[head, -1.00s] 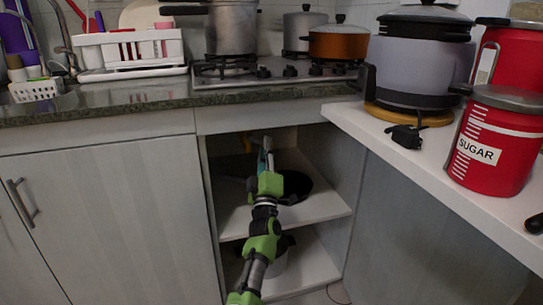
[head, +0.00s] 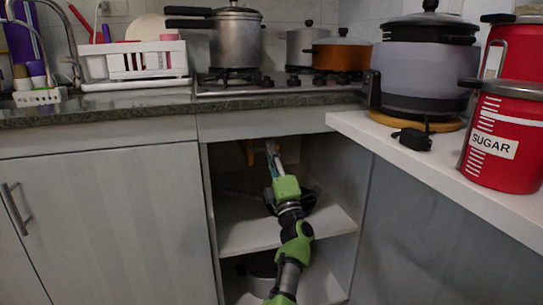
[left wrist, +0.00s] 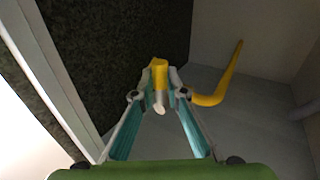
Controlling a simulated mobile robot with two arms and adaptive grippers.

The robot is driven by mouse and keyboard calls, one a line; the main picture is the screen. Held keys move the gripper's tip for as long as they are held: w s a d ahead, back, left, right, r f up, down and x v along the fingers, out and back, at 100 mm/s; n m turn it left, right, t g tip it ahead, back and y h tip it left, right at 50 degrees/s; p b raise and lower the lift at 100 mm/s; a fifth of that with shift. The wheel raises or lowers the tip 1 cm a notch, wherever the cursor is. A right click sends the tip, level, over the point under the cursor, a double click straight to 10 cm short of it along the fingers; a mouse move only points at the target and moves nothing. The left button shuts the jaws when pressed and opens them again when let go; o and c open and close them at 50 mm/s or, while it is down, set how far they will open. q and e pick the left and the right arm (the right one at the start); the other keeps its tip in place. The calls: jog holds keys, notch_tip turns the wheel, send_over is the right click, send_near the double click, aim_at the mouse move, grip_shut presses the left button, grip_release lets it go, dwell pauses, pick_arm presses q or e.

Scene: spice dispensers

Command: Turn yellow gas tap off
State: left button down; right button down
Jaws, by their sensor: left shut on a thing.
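The yellow gas tap (left wrist: 159,64) shows in the left wrist view at the tips of my left gripper (left wrist: 160,73). The two teal-lined fingers converge on it from both sides and are shut on it. A short pale, rounded piece (left wrist: 160,104) sits just below the tap, between the fingers. In the head view my left gripper (head: 271,151) reaches deep into the open cabinet, under the counter. Its fingertips and the tap are too small to make out clearly there. My right gripper is in neither view.
A bent yellow pipe (left wrist: 225,85) runs right of the tap. The open cabinet has a shelf (head: 240,232) with a dark pan (head: 308,200) partly behind my arm, and a pot (head: 260,270) below. Cabinet side walls and the granite counter (head: 120,105) close in the space.

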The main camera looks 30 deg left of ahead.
pick_arm(q)
jog(key=shift+s+f, duration=0.1)
jog(key=shift+f, duration=0.1)
jog(key=c, duration=2)
grip_release()
jog(key=shift+a, duration=0.1)
jog(key=shift+r, duration=0.15)
jog(key=v, duration=0.7)
jog(key=shift+s+d, duration=0.15)
jog(key=shift+d, duration=0.1)
